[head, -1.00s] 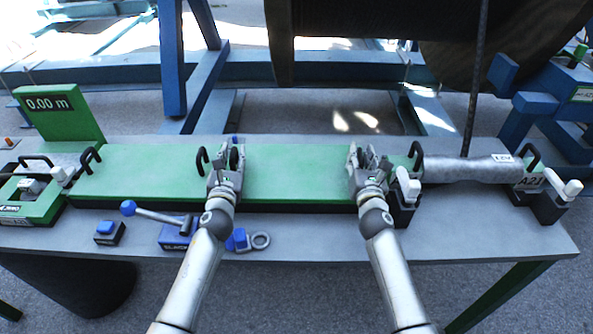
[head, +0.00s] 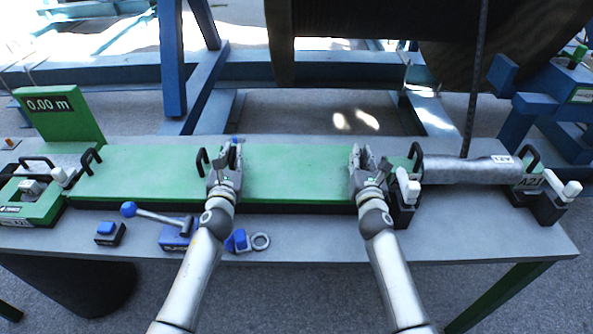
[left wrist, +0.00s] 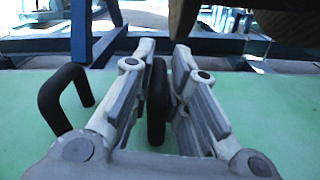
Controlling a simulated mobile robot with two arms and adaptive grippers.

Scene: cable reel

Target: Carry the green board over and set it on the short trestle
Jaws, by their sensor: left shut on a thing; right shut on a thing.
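The long green board (head: 295,176) lies flat along the grey table, with black handles standing on its top. My left gripper (head: 232,158) is at the middle of the board, shut on a black handle (left wrist: 157,100), seen between its fingers in the left wrist view. Another black handle (head: 202,162) stands just left of it, apart from the fingers. My right gripper (head: 363,158) is shut near the board's right end; its fingers hide what they hold, seemingly another handle. I cannot make out a short trestle for certain.
A green counter reading 0.00 m (head: 60,112) stands at left. A grey cylinder (head: 465,170) lies right. A cable (head: 475,90) hangs from the reel (head: 370,50) behind.

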